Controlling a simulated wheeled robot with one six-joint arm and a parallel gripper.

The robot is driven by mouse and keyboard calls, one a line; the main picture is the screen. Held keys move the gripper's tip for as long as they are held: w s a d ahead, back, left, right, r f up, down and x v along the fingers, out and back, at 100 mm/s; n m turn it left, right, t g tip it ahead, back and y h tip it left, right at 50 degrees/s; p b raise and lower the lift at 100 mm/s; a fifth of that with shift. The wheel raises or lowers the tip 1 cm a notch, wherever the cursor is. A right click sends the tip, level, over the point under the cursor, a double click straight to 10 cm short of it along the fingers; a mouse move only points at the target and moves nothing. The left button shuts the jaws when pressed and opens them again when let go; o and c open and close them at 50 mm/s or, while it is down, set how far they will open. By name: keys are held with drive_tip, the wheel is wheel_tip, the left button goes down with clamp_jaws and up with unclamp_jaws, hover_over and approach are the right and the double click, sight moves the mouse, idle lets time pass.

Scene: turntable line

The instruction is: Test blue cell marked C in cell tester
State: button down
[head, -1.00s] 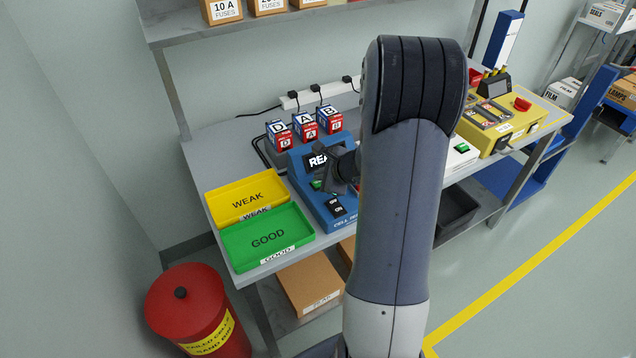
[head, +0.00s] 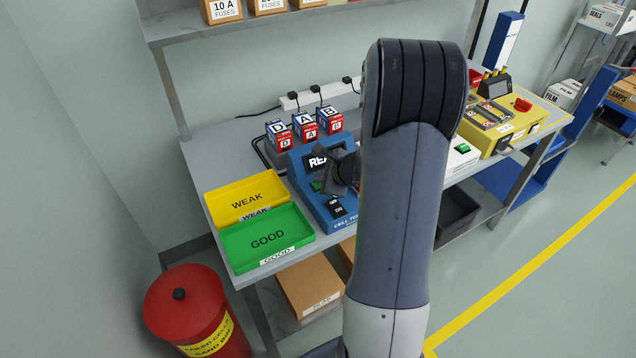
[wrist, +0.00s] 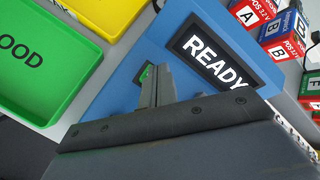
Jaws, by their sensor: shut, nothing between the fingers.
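The blue cell tester (head: 312,204) stands on the bench, and its display (wrist: 215,60) reads READY. My gripper (head: 326,183) is shut and empty, low over the tester's front. In the wrist view my closed fingertips (wrist: 153,78) are beside a green button (wrist: 146,74) that they partly cover. I cannot tell whether they touch it. Red, white and blue cells marked D (head: 281,136), A (head: 306,128) and B (head: 330,120) stand behind the tester. I cannot make out a cell marked C; my arm hides part of the tester and bench.
A yellow WEAK tray (head: 215,208) and a green GOOD tray (head: 232,258) lie left of the tester. A red bin (head: 185,300) stands on the floor at the bench's left end. A yellow machine (head: 500,135) is farther right.

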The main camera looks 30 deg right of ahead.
idle(0.6)
drive_tip(key=shift+r+p, duration=0.55)
drive_tip(key=shift+r, duration=0.25)
wheel_tip(320, 180, up, 5)
drive_tip(key=p, duration=0.4)
idle(0.6)
